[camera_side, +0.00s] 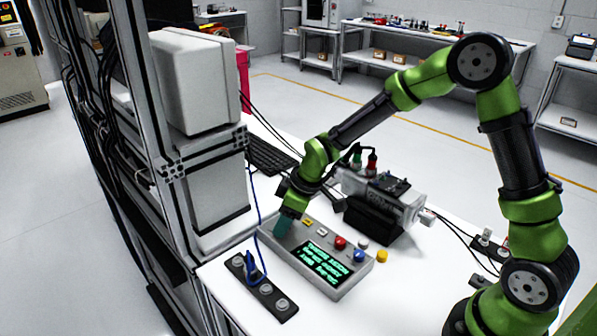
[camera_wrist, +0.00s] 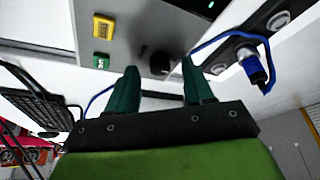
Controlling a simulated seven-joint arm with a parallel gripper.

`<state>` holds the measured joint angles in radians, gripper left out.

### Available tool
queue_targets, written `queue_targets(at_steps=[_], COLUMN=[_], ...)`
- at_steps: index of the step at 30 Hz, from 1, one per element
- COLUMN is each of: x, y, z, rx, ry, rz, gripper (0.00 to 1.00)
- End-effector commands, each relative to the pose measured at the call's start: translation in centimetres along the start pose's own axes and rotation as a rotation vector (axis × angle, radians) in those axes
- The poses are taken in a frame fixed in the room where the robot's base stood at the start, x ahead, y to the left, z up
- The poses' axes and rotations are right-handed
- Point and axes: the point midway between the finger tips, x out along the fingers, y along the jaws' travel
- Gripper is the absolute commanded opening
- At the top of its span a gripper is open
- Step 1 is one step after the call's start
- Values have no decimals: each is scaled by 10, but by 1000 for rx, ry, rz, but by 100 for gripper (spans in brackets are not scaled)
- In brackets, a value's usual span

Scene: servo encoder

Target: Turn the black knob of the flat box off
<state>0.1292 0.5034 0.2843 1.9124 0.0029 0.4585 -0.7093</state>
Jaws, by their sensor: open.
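The flat box (camera_side: 325,285) is grey, with a lit green-text screen, and lies on the white table. Its left end is under my gripper (camera_side: 284,222) in the side view. In the wrist view the black knob (camera_wrist: 160,63) stands on the grey face of the flat box (camera_wrist: 150,25). My gripper (camera_wrist: 160,85) is open, with its two green fingers apart on either side of the knob's line. The knob is between or just beyond the fingertips; I cannot tell whether they touch it. In the side view the knob is hidden by my gripper.
A black socket strip (camera_side: 262,288) with a blue plug and cable lies left of the box. A grey device on a black stand (camera_side: 375,222) is behind it. A keyboard (camera_side: 270,157) and a metal rack (camera_side: 185,190) are at the left. A yellow button (camera_side: 382,256) lies right.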

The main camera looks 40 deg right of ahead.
Motion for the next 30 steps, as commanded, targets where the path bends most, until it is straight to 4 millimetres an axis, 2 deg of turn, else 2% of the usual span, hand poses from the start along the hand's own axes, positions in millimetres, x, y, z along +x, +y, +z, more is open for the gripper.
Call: queue_targets(at_steps=[4,11,14,21,22,30], x=[7,7,7,7,7,7], y=[0,0,0,0,0,0], z=[0,0,0,0,0,0], rx=[-1,0,0,0,0,23], ry=[0,0,0,0,0,0], rz=[0,0,0,0,0,11], gripper=[52,52,39,3,0,0])
